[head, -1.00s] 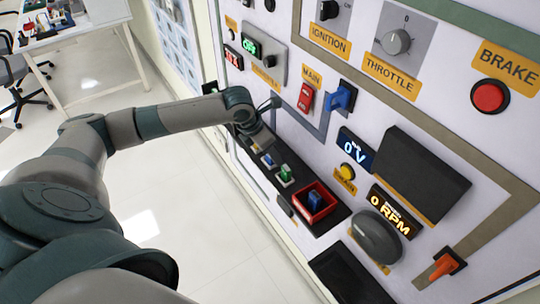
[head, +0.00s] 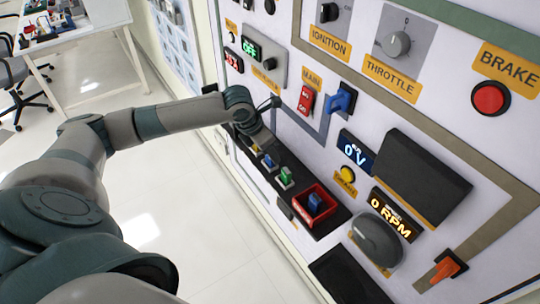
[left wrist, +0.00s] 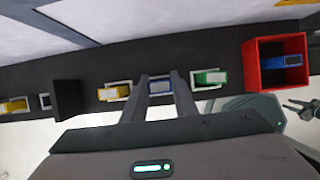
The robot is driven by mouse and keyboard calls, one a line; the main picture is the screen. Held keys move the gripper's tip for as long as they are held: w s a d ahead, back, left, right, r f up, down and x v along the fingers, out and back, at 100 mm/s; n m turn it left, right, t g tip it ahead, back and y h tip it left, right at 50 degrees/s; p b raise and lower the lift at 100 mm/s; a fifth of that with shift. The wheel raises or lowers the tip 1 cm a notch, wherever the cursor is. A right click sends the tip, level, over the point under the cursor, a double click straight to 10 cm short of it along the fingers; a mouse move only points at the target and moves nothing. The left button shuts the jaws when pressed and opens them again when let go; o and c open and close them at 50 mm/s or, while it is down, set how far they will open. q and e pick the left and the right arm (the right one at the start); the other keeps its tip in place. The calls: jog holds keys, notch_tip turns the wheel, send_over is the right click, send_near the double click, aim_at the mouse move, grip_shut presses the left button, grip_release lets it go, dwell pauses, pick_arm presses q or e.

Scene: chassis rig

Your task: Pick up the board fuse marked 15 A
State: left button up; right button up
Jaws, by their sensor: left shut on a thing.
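My left gripper (left wrist: 160,82) is shut on a blue fuse (left wrist: 160,87), which stands at its pale socket frame on the black ledge. I cannot read any marking on it. The blue fuse also shows in the head view (head: 268,161), beside my left gripper (head: 264,146), which is partly hidden there by my wrist. A green fuse (left wrist: 212,77) sits in the socket to the right. A yellow fuse (left wrist: 113,93) sits to the left. Another blue fuse (left wrist: 282,61) lies in a red box.
The red box (head: 326,213) stands on the black ledge (head: 341,213) past the green fuse. A dark upright block (left wrist: 67,94) and another yellow fuse (left wrist: 14,106) are at the left. The panel above carries a red main switch (head: 305,98) and a blue handle (head: 342,99).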

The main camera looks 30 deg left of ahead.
pick_arm(q)
notch_tip(320, 180, up, 8)
jog(key=shift+f+b, duration=0.2)
jog(key=shift+b, duration=0.85)
jog(key=shift+r, duration=0.8)
